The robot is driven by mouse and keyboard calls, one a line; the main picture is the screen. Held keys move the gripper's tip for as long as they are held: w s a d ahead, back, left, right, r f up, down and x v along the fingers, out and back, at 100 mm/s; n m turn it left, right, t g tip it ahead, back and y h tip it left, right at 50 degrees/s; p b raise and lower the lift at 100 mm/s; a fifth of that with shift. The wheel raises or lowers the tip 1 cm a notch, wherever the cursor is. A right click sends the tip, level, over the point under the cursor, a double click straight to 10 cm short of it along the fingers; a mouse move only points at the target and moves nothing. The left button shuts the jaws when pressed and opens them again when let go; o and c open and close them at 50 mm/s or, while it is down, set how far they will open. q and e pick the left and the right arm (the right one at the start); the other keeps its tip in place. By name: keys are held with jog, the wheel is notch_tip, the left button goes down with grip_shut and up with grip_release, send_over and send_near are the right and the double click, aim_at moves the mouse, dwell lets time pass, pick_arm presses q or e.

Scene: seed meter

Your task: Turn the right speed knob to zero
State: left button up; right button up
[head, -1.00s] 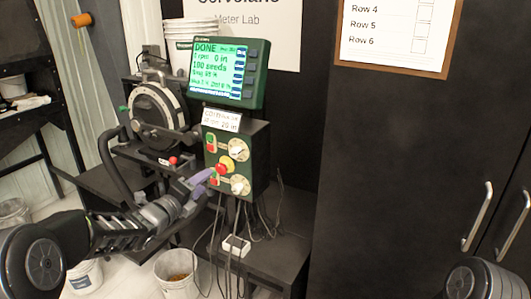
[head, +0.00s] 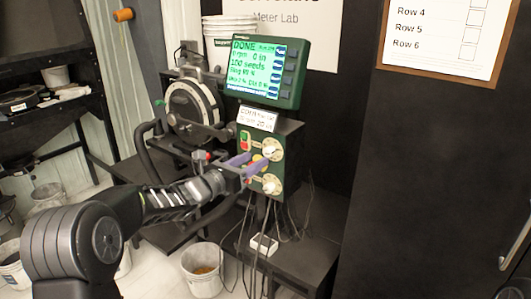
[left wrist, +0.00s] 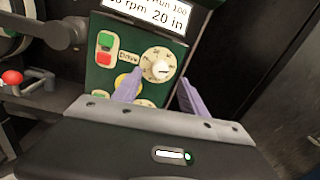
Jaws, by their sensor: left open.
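The dark green control box (head: 263,152) carries an upper dial knob (head: 271,150) and a lower dial knob (head: 271,184), both with pale dials. The upper knob shows large in the left wrist view (left wrist: 158,66), with its white pointer roughly level. My left gripper (head: 252,165) is open in front of the box, its purple fingers around the height between the two knobs. In the left wrist view its fingers (left wrist: 160,92) show below left and below right of the upper knob, apart from it. My right gripper is out of view.
A green-framed monitor (head: 262,70) showing DONE and 100 seeds stands above the box. The seed meter disc (head: 190,110) is to the left. Cables (head: 245,235) hang below.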

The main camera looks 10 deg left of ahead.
aim_at(266, 153)
pick_arm(q)
jog(key=p+x, duration=0.1)
jog(key=x, duration=0.5)
jog(key=shift+p, duration=0.3)
jog(key=shift+c, duration=0.2)
grip_shut()
